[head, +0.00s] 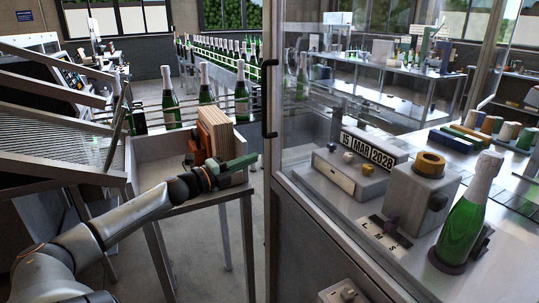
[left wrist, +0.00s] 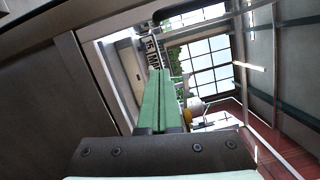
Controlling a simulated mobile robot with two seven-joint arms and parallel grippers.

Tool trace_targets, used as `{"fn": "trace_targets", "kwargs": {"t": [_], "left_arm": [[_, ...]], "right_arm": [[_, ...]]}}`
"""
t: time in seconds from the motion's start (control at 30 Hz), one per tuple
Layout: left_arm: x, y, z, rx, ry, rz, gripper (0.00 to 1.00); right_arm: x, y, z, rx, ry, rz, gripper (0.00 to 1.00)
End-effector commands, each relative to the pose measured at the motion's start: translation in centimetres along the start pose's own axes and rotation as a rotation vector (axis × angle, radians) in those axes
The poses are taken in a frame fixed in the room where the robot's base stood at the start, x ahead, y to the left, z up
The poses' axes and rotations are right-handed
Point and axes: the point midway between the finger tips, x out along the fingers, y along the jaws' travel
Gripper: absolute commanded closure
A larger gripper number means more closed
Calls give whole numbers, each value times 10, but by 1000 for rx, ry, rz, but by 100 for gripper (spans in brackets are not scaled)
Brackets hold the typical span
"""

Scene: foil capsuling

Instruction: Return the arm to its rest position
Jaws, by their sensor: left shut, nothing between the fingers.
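My left arm comes in from the lower left of the head view. Its left gripper (head: 250,159) has green fingers and hangs over the right side of a pale bin (head: 165,184) on a metal stand. The fingers are shut and empty. In the left wrist view the green fingers (left wrist: 159,85) lie side by side with nothing between them. Dark red and orange pieces show at the wrist, in front of a tan ribbed block (head: 216,135) in the bin. My right gripper is not in view.
A glass-walled cabinet with a black door handle (head: 268,102) stands just right of the gripper. Inside are a date sign (head: 367,148), a grey device (head: 419,190) and a foil-topped green bottle (head: 466,222). More bottles (head: 241,92) line the conveyor behind. A slanted ribbed chute (head: 50,138) stands left.

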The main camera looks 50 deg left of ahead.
Motion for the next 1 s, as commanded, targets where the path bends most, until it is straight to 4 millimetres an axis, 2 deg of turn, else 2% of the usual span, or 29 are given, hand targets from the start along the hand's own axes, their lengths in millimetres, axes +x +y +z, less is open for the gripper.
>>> {"fn": "trace_targets", "kwargs": {"t": [0.27,0.37,0.47,0.57,0.6,0.67,0.7,0.77,0.83,0.9,0.97,1.0], "left_arm": [[-1,2,-1,-5,-1,3,100],[-6,21,-7,-55,-13,25,100],[-17,63,-27,-176,-40,79,100],[-38,122,-63,-359,-85,162,100],[-48,145,-81,-439,-106,199,100],[-63,178,-110,-560,-139,255,100],[-74,198,-132,-641,-161,293,100],[-91,224,-166,-761,-195,349,100],[-111,249,-209,-902,-234,416,100],[-131,268,-255,-1044,-276,483,100],[-148,280,-296,-1165,-311,542,100],[-158,284,-322,-1243,-334,579,100]], "right_arm": [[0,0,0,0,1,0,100],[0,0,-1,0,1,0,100],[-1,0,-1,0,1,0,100],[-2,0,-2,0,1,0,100],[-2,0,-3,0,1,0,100],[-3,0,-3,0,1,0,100],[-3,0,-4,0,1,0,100],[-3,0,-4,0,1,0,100],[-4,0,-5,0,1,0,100],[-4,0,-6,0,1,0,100],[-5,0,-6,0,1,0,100],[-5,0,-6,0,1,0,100]]}}
